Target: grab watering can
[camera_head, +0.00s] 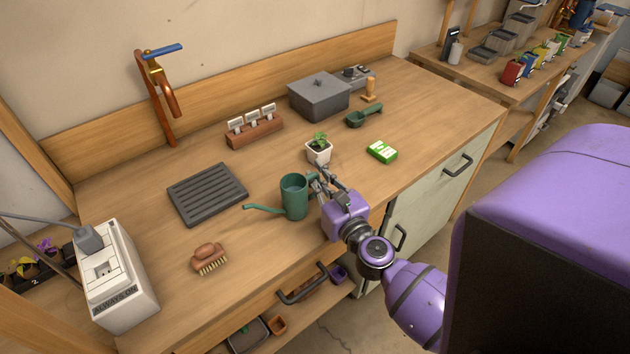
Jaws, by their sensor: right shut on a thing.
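The green watering can (294,199) stands upright on the wooden counter, with its long spout pointing left. My right gripper (316,186) reaches in from the right and is shut on the can's right side, where the handle would be. The fingers hide that part, so the exact grip is hard to make out. My left gripper is not in view.
A potted plant (319,152) stands just behind my right gripper. A dark slatted tray (207,194) and a brush (209,258) lie to the left. A green packet (382,152) lies to the right. A white socket box (118,276) stands at the left edge.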

